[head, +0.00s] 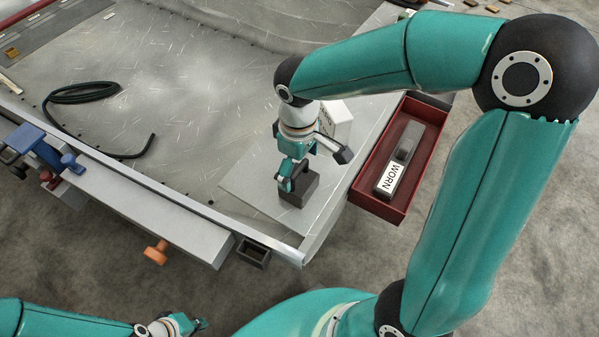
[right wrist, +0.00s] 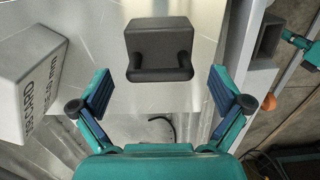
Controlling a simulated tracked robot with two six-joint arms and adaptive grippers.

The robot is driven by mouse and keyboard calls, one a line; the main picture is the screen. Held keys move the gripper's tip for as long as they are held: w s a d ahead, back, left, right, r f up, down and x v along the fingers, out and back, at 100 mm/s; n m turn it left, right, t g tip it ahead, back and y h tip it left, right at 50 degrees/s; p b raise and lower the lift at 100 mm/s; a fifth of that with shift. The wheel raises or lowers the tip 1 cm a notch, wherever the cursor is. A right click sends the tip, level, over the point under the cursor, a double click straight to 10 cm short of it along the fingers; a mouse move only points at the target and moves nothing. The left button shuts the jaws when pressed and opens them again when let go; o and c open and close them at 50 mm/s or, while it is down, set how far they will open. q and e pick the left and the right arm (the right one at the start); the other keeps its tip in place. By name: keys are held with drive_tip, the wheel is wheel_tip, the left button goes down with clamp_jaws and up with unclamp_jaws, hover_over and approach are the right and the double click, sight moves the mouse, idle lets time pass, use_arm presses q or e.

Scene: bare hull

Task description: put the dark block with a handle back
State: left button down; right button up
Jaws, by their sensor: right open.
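The dark block with a handle (head: 300,193) stands on a pale grey plate (head: 250,175) near the hull's front right corner. In the right wrist view the block (right wrist: 158,40) shows its bar handle (right wrist: 160,73) facing my gripper. My right gripper (head: 291,180) is right at the block in the head view and hides part of it. In the right wrist view its fingers (right wrist: 160,80) are spread on either side of the handle, apart from it. My left gripper (head: 197,324) is low at the bottom left, away from the block; its jaws are too small to read.
A white lettered block (head: 338,122) stands behind my right gripper. A small dark open box (head: 254,252) and an orange knob (head: 156,252) sit along the front edge. A black hose (head: 130,155) lies left.

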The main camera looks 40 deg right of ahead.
wheel_tip(320, 180, up, 6)
drive_tip(key=shift+r+p, duration=0.2)
drive_tip(key=shift+p, duration=0.35)
drive_tip(key=shift+r, duration=0.1)
